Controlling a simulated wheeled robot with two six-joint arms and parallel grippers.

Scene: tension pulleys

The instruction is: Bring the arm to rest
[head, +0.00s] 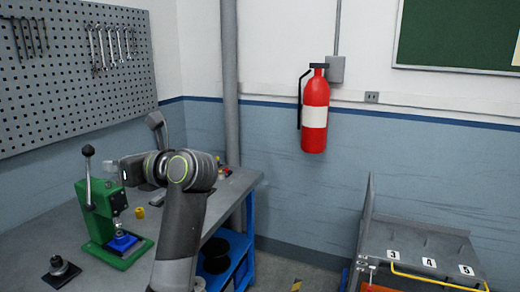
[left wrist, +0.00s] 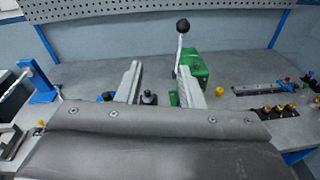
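One arm of mine, which I take to be the left, rises from the bottom of the head view, its wrist bent over the grey workbench (head: 70,230). In the left wrist view my left gripper (left wrist: 159,72) has its two fingers well apart, with nothing held between them. It faces the bench and the back wall. The green lever press (left wrist: 197,66) stands just beyond the right finger. The press also shows in the head view (head: 98,215), left of the arm. My right arm and gripper are not in view.
A black-topped part (head: 61,268) and a small yellow piece (head: 139,212) lie on the bench. A blue stand (left wrist: 42,88) is at its left. A pegboard (head: 75,60) with tools hangs behind. A numbered grey rack (head: 415,245) stands right; open floor lies between.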

